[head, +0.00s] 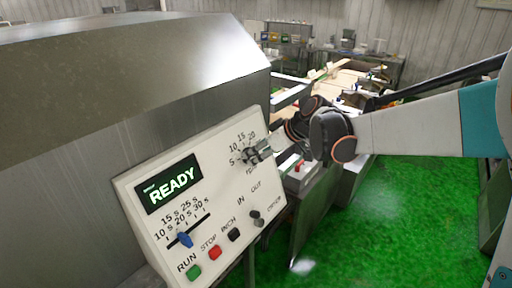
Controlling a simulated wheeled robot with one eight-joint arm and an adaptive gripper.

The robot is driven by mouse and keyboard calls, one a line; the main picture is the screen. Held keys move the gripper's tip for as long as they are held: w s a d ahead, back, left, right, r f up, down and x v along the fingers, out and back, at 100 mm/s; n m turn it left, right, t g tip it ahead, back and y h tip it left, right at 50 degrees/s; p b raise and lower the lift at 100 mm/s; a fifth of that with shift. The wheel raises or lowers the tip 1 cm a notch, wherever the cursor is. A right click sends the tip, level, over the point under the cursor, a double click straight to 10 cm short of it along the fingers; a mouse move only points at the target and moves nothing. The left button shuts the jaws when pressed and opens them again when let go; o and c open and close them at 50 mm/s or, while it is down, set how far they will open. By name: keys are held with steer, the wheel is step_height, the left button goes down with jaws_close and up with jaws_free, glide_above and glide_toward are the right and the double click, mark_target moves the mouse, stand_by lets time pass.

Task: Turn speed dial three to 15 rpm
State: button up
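A slanted white control panel (215,178) fills the middle of the head view. Its speed dial (248,158) is at the upper right, with marks 5, 10, 15 and 20 around it. My gripper (258,152) is at the dial, coming in from the right. Its fingertips cover much of the knob, so the pointer's setting cannot be read. I cannot tell whether the fingers are closed on the dial or only beside it. The dial's number is not legible.
The panel has a READY display (172,185), a blue slider (185,239), green (194,271), red (214,252) and black (234,235) buttons, and an IN/OUT switch (256,217). A large metal housing (110,100) stands behind it. Green floor (385,220) is open at right.

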steer(key=shift+x, duration=0.95)
steer(key=c, duration=1.1)
steer(key=shift+o, duration=0.2)
